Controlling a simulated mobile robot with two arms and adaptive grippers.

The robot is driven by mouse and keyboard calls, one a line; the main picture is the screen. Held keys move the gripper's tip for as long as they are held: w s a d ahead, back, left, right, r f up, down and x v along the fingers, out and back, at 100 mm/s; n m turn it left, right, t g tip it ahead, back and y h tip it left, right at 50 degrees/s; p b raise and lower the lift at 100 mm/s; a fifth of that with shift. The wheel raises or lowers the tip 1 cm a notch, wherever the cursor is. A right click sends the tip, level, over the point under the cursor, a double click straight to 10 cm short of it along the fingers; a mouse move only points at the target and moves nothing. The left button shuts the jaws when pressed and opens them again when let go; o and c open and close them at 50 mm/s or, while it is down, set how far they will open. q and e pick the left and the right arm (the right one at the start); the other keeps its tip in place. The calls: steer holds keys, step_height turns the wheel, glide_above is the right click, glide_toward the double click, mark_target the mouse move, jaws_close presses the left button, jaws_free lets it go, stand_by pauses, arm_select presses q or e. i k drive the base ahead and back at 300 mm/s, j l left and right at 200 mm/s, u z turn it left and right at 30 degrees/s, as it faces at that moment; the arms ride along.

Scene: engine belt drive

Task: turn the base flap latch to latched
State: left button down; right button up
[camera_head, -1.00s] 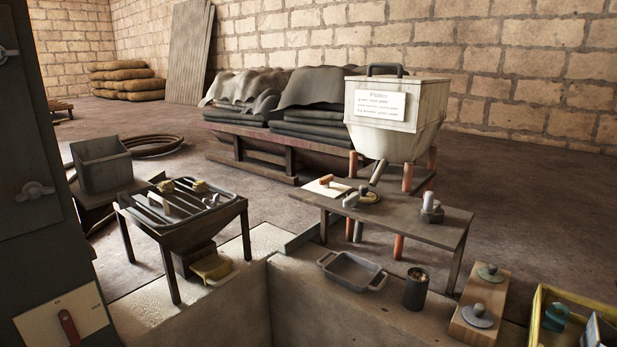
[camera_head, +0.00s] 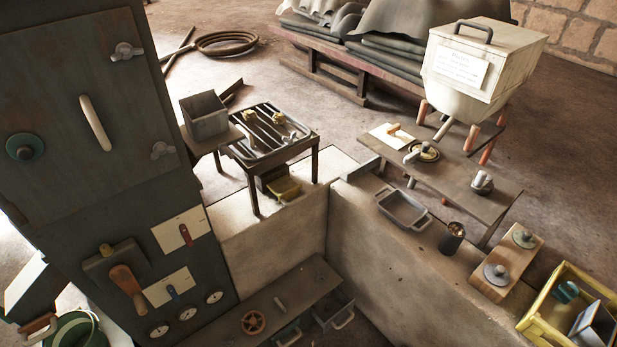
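I cannot tell for sure which part is the base flap latch. A tall dark grey cabinet (camera_head: 60,130) stands at the left. Its upper door carries two grey wing-shaped latches, an upper one (camera_head: 127,51) lying nearly level and a lower one (camera_head: 162,150) tilted. A pale bar handle (camera_head: 95,122) and a round teal knob (camera_head: 25,147) sit on the same door. Below are a pale plate with a red lever (camera_head: 185,234) and another with a blue lever (camera_head: 172,292). Neither of my grippers is in view.
A brown-handled lever (camera_head: 127,285) and several dials are on the cabinet's lower face. A low bench (camera_head: 240,325) with a handwheel (camera_head: 253,322) stands beside it. A slotted grate table (camera_head: 268,150), a stone wall (camera_head: 375,250) and a yellow crate (camera_head: 535,325) lie to the right.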

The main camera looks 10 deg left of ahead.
mark_target(280, 307)
steer(key=u, duration=0.7)
